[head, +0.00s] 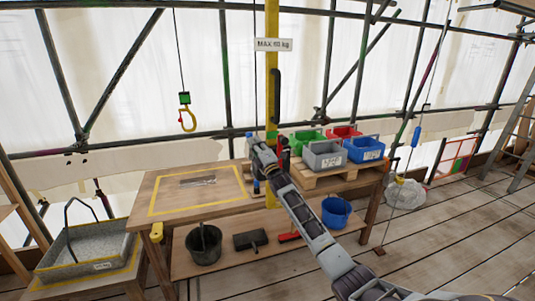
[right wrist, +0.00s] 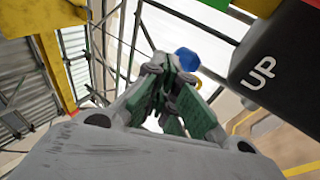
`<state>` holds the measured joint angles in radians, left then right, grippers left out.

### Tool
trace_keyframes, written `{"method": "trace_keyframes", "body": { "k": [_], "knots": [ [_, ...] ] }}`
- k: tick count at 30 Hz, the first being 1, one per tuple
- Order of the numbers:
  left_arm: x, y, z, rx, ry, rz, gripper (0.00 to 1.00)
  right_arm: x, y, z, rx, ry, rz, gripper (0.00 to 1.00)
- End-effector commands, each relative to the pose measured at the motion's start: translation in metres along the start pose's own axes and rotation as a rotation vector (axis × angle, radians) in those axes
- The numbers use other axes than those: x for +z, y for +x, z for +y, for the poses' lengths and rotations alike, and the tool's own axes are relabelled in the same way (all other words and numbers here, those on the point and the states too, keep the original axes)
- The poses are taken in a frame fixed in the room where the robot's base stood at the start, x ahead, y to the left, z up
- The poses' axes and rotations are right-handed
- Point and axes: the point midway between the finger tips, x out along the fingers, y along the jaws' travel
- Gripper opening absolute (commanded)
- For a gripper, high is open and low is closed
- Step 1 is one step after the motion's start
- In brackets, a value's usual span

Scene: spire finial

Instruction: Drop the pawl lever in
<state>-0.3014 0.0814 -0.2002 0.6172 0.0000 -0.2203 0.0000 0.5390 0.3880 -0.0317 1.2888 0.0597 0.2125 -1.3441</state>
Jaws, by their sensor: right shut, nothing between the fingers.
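My right gripper (head: 256,145) is at the winch area on the yellow post, in front of it and hiding much of it in the head view. In the right wrist view its green-padded fingers (right wrist: 172,68) are closed together with nothing between them. A blue rounded knob (right wrist: 187,59) shows just beyond the fingertips; it may be the end of the pawl lever, but I cannot tell, nor whether they touch. A black housing marked UP (right wrist: 275,65) is to the right of the fingers. My left gripper is out of view.
The yellow post (head: 271,80) rises behind the workbench (head: 150,188). A yellow hook (head: 187,120) hangs left of it. Several coloured bins (head: 323,163) stand right on a pallet. A grey tray (head: 85,270) with a handle sits lower left. The floor at right is mostly clear.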

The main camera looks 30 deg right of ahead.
Motion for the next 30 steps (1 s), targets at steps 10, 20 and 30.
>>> {"method": "trace_keyframes", "body": {
  "k": [10,20,30],
  "knots": [
    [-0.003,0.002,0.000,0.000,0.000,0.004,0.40,0.000,-0.010,0.005,0.001,0.000,0.000,0.00],
    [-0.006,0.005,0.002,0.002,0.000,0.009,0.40,0.000,-0.028,0.013,0.000,-0.001,0.001,0.00],
    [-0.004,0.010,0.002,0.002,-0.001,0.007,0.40,0.001,-0.051,0.025,0.000,-0.001,0.001,0.00]
  ]
}}
